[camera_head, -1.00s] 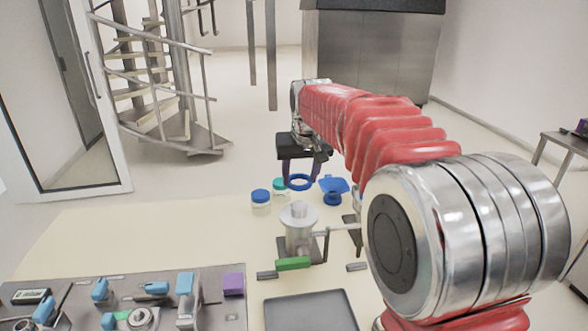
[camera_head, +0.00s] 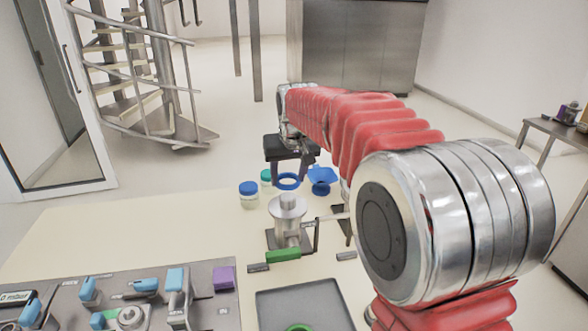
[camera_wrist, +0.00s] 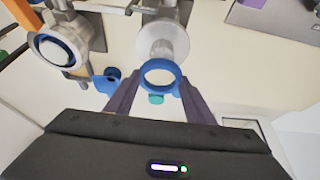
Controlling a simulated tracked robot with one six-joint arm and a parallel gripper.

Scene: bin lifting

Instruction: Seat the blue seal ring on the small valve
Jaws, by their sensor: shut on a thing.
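My gripper (camera_head: 289,177) is shut on the blue seal ring (camera_head: 288,182), which it holds in the air beyond the small valve. In the wrist view the ring (camera_wrist: 160,74) sits between the fingertips of my gripper (camera_wrist: 160,80). The small valve (camera_head: 288,220) is a grey metal body with a round top flange and a raised centre stub. In the wrist view the valve's flange (camera_wrist: 162,42) lies just above the ring in the picture. The ring is apart from the valve in the head view.
A blue-lidded jar (camera_head: 249,195), a green-lidded jar (camera_head: 266,177) and a blue funnel-like piece (camera_head: 322,180) stand close by. A larger valve (camera_wrist: 66,45) shows in the wrist view. A control panel (camera_head: 130,300) and dark tray (camera_head: 310,300) lie in front.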

